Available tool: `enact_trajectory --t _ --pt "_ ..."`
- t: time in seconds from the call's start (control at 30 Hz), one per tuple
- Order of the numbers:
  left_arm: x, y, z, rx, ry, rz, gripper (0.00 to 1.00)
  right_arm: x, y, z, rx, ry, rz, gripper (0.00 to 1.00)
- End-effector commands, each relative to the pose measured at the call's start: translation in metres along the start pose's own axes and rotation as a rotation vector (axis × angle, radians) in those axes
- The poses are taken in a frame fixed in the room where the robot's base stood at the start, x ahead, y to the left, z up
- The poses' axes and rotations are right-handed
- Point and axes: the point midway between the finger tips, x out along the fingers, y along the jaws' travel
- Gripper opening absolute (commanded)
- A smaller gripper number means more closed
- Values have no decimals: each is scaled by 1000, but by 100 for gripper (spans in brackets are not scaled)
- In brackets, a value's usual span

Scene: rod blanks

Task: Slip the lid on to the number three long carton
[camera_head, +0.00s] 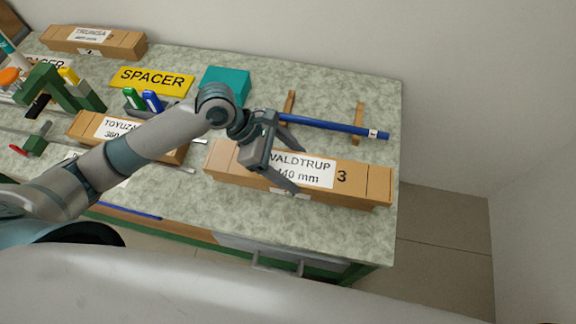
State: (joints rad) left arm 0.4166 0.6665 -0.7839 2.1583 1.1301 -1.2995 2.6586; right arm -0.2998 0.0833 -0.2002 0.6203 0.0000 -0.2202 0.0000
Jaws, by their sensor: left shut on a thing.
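The number three long carton (378,192) is brown, labelled WALDTRUP 440 mm, and lies lengthwise near the table's front right. Its labelled top (350,178) looks like the lid, in line with the carton; I cannot see any gap between them. My left gripper (288,165) is over the left half of the carton, with its fingers across the width, shut on the lid. The gripper hides part of the label and top. My right gripper is not in view.
A blue rod (330,127) rests on two wooden supports (358,124) behind the carton. The TOYUZA carton (88,125), a yellow SPACER block (150,81), a teal block (226,82) and a green stand (50,88) are to the left. The table's front right is clear.

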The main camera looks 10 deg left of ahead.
Motion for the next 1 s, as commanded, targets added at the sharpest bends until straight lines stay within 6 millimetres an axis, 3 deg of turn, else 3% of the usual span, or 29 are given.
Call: enact_trajectory --t 0.23,0.6,0.83,0.97,1.0 --pt "2 18 -18 -1 0 -1 43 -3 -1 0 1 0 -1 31" --pt "3 18 -20 0 0 -1 43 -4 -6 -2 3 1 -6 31" --pt "22 18 -34 -3 0 -4 43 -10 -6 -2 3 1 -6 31" --pt "33 18 -44 -4 4 -4 28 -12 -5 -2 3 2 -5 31" --pt "35 17 -46 -5 6 -4 28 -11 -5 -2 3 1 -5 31"
